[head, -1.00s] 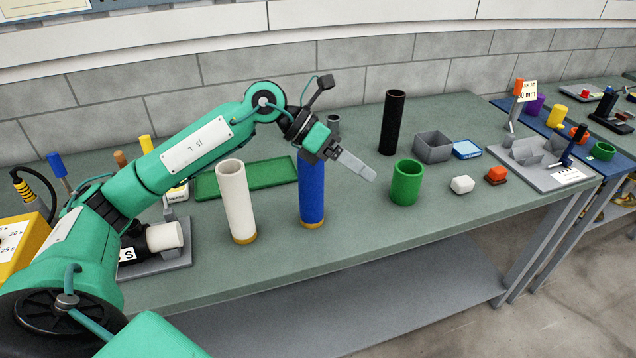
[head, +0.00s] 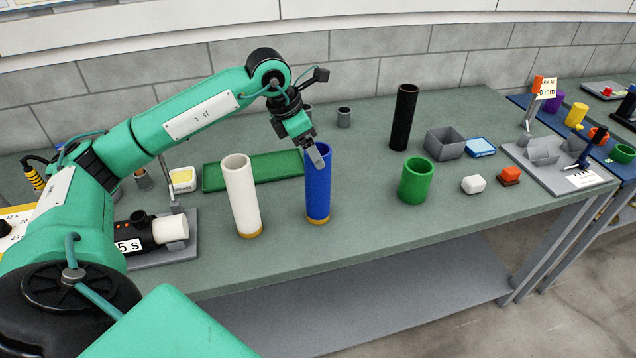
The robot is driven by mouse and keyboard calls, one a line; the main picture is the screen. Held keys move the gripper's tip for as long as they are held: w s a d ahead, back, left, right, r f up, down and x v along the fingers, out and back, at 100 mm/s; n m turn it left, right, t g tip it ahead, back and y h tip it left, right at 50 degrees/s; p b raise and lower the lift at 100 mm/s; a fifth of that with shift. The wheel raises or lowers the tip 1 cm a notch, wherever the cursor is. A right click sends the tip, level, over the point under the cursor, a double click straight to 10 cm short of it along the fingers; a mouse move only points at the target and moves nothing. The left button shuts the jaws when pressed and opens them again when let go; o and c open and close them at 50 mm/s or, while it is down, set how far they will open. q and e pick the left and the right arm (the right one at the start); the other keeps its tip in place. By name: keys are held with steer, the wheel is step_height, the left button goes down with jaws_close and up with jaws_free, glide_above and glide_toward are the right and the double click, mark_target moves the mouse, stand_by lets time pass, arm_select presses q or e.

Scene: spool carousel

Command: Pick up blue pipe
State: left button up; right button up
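The blue pipe (head: 317,195) stands upright on the green-grey table, with an orange band at its foot. My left gripper (head: 318,158) points down at the top of the blue pipe, its fingers overlapping the pipe's upper rim in the head view. The fingers line up one behind the other, so I cannot tell whether they are open or shut, or whether they touch the pipe. The pipe stands on the table. My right gripper is not in view.
A white pipe (head: 241,195) stands close left of the blue one. A green tray (head: 215,178) lies behind. A green cup (head: 416,181), black pipe (head: 404,118), grey box (head: 445,144) and small blocks stand to the right. The table between blue pipe and green cup is clear.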

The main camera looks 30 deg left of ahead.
mark_target(318, 186)
arm_select(q)
steer(key=x, duration=0.1)
steer(key=p+x, duration=0.1)
steer(key=x, duration=0.1)
steer(key=p+x, duration=0.1)
steer(key=x, duration=0.1)
steer(key=shift+w+d, duration=0.2)
steer(key=shift+w, duration=0.2)
steer(key=shift+c, duration=0.2)
steer(key=c, duration=1.4)
steer(key=shift+c, duration=0.7)
